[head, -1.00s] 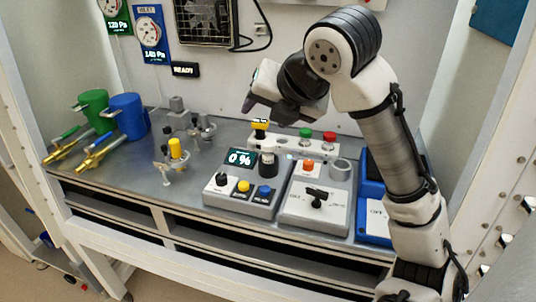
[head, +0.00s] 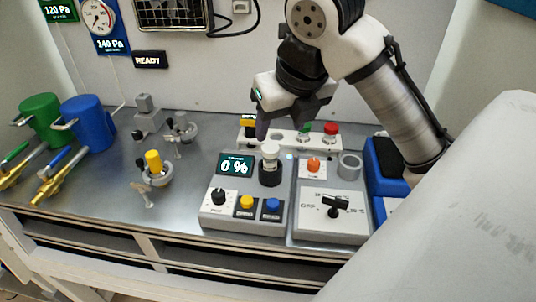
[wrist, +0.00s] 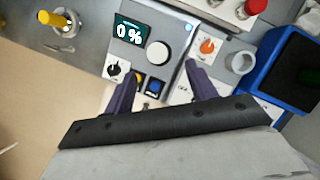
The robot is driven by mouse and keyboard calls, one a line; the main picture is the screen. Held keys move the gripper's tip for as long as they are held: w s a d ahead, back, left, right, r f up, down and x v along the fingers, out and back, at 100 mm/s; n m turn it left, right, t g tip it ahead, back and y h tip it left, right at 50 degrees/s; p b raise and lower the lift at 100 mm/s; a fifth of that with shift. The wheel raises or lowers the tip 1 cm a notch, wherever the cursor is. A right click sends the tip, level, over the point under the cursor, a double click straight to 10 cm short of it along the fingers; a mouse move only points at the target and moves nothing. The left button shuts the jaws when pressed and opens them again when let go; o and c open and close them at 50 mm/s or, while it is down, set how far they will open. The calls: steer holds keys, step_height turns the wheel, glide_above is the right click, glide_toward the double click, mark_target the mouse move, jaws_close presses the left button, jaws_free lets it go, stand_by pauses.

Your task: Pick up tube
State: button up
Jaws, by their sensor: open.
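A white-topped cylinder, which may be the tube, stands upright in a dark round holder on the grey control unit, beside the 0 % display. Its top (head: 270,152) also shows as a white disc in the wrist view (wrist: 157,53). My gripper (head: 285,130) is open and empty above the units. In the wrist view its two dark purple fingers (wrist: 160,76) are apart, with the white disc beyond and between their tips.
The control unit (head: 225,205) has a knob and yellow and blue buttons. A second unit (head: 318,222) with an orange knob and black handle stands to its right, beside blue boxes (head: 385,165). A yellow-topped fixture (head: 153,162) and a blue mug-like vessel (head: 88,122) stand left.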

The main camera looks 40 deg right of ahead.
mark_target(271, 148)
steer(key=x, duration=0.4)
steer(key=p+x, duration=0.1)
steer(key=x, duration=0.4)
steer(key=shift+w+a+f, duration=0.1)
steer(key=shift+w+a, duration=0.1)
steer(key=c, duration=1.1)
steer(key=shift+c, duration=0.2)
